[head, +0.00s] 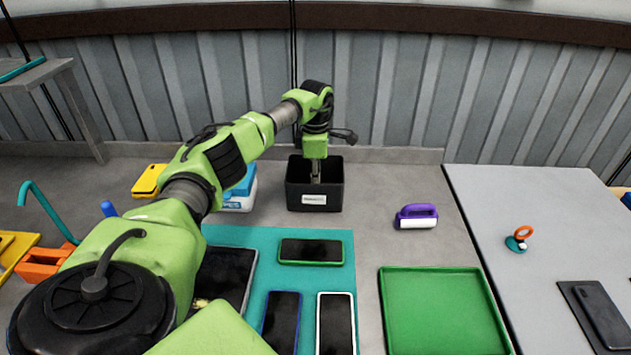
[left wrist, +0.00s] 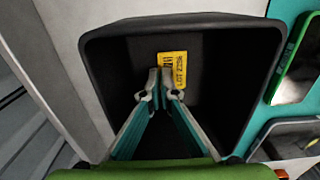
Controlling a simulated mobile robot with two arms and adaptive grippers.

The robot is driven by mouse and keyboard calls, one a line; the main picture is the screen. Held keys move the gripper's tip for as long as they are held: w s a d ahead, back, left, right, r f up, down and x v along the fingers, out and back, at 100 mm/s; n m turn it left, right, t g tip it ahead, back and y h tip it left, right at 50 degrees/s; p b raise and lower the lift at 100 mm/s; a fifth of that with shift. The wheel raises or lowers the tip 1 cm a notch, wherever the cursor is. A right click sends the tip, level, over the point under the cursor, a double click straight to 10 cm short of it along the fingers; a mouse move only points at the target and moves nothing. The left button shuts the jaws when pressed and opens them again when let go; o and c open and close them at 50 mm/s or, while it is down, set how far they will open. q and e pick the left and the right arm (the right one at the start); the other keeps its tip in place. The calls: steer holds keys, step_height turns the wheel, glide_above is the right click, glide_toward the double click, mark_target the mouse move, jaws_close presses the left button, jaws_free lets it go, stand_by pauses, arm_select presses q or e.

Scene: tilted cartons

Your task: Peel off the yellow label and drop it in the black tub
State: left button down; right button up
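The black tub (head: 300,197) stands upright near the back wall, with a small white tag on its front. In the left wrist view its dark rim (left wrist: 95,75) surrounds my fingers. My left gripper (head: 315,180) points straight down into the tub. Its fingertips (left wrist: 161,82) are close together inside the walls, at the edge of the yellow label (left wrist: 174,68). The label faces the wrist camera with dark print on it, and appears pinched at one edge. Its clearance above the tub floor is hard to judge. The head view hides it. My right gripper is not in view.
A blue-and-white box (head: 243,191) stands close left of the tub. A teal mat (head: 225,236) with several phones lies in front. A purple-handled item (head: 416,217) and an empty green tray (head: 440,310) are to the right. Bare table lies between tub and purple item.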

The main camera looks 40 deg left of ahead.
arm_select(q)
steer(key=c, duration=2.2)
jaws_free()
steer(key=shift+r, duration=0.15)
step_height(320, 180, up, 20)
steer(key=p, duration=0.9)
steer(key=shift+f, duration=0.2)
